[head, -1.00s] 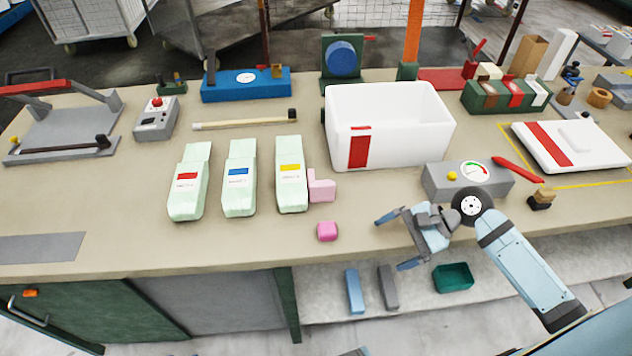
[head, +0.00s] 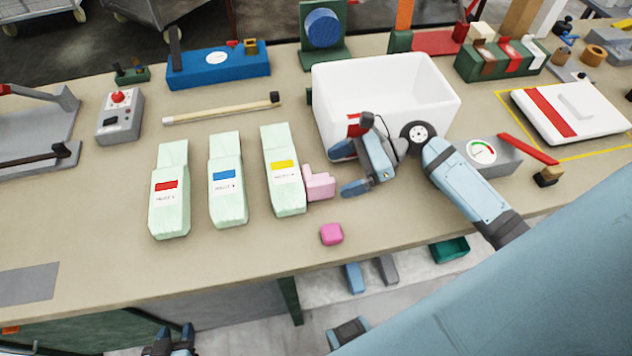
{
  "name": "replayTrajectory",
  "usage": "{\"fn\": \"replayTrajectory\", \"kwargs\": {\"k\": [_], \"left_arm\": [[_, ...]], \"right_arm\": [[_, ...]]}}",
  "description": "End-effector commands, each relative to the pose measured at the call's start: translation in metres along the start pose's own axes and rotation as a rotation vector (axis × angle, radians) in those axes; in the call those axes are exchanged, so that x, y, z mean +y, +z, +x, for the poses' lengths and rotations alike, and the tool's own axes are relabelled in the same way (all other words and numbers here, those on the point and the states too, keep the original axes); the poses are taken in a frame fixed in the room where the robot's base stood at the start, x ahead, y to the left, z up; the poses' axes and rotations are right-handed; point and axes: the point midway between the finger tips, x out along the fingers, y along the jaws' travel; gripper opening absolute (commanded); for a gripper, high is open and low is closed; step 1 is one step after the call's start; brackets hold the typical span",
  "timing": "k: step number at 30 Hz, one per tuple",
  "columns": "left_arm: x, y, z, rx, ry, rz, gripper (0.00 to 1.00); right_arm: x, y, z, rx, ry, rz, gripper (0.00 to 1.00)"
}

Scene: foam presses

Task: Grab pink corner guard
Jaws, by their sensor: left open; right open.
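The light pink L-shaped corner guard (head: 319,184) lies on the workbench in the head view, right beside the pale green bottle with the yellow label (head: 285,175). A smaller, darker pink block (head: 331,234) lies in front of it, near the bench's front edge. My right gripper (head: 346,170) is open and empty, just right of the corner guard, its two fingers spread and pointing left towards it. It looks apart from the guard; its exact height is hard to tell. My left gripper (head: 175,340) is low at the bottom edge, below the bench front, open and partly cut off.
A white bin (head: 430,110) stands behind my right gripper. A grey gauge box (head: 496,158) is to the right. The bench (head: 260,255) is clear around the darker pink block.

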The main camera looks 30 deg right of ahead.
Motion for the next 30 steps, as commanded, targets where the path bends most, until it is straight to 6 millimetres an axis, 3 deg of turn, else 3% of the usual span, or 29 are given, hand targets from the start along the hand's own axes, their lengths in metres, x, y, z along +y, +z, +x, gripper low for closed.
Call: {"fn": "replayTrajectory", "kwargs": {"k": [7,15,23,30], "left_arm": [[-0.003,-0.006,0.001,0.012,-0.004,0.002,0.43],[-0.003,-0.007,0.0,0.013,-0.005,0.002,0.43],[-0.003,-0.005,0.0,0.01,-0.005,0.002,0.43],[-0.003,-0.003,0.001,0.006,-0.005,0.002,0.43]], "right_arm": [[-0.002,-0.001,0.015,-0.001,0.0,-0.001,0.94],[-0.006,-0.005,0.053,-0.001,0.0,0.0,0.94],[-0.006,-0.005,0.057,0.002,-0.001,-0.002,0.94],[-0.006,-0.005,0.057,0.002,-0.001,-0.001,0.41]]}}
